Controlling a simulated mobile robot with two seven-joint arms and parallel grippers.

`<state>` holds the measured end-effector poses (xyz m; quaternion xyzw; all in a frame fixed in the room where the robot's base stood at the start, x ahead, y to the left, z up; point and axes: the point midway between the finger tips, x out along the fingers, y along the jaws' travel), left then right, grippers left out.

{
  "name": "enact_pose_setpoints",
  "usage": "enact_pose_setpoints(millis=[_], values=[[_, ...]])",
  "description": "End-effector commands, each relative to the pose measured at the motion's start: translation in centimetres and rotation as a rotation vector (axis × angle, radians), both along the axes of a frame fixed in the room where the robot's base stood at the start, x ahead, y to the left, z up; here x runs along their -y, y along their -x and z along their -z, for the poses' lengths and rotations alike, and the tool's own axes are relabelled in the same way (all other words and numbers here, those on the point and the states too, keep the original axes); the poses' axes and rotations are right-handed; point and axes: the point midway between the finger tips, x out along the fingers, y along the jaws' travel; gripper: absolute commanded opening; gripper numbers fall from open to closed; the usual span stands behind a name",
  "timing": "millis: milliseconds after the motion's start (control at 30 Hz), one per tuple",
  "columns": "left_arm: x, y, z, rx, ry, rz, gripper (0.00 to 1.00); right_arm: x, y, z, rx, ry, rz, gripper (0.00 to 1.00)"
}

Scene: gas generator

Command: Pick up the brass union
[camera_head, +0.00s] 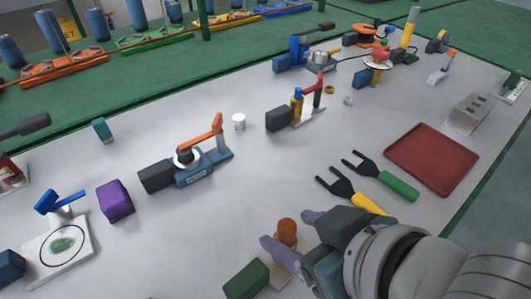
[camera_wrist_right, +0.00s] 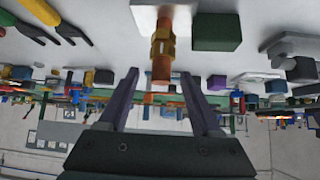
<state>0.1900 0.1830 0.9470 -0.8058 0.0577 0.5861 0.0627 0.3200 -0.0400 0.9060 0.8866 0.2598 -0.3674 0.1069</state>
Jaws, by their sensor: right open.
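The brass union (camera_wrist_right: 163,38) shows in the right wrist view as a gold-coloured fitting around a copper-coloured pipe (camera_wrist_right: 162,70), in front of a white block. In the head view the copper-coloured top (camera_head: 287,229) of this piece shows near the lower middle; the brass part is hard to make out there. My right gripper (camera_head: 289,230) is open, with its purple fingers on either side of the copper-coloured top. In the right wrist view the gripper (camera_wrist_right: 160,75) has the pipe's end between its fingertips, with gaps on both sides. The brass part lies just beyond the tips. My left gripper is not in view.
A dark green block (camera_head: 246,279) stands close beside the right gripper. Two forked tools (camera_head: 385,180) and a red tray (camera_head: 433,158) lie to the right. A blue clamp with an orange lever (camera_head: 200,165) is farther left. Bare grey table lies between them.

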Motion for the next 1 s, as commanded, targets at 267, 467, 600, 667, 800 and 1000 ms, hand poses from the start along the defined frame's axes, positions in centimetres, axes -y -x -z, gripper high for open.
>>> enact_pose_setpoints(millis=[267,467,600,667,800,1000], values=[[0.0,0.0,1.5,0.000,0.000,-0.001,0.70,-1.7,-2.3,2.8,0.001,-0.001,0.000,0.66],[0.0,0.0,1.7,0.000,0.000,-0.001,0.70,-2.1,-3.0,3.5,0.000,-0.001,-0.001,0.66],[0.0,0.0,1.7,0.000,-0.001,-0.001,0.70,-2.1,-3.0,3.5,0.000,-0.001,-0.001,0.66],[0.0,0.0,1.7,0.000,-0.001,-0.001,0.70,-2.1,-3.0,3.5,0.000,-0.001,-0.001,0.62],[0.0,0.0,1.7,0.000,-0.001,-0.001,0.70,-2.1,-3.0,3.5,0.000,0.000,0.000,0.47],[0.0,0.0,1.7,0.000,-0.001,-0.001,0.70,-2.1,-3.0,3.5,0.000,0.000,0.000,0.24]])
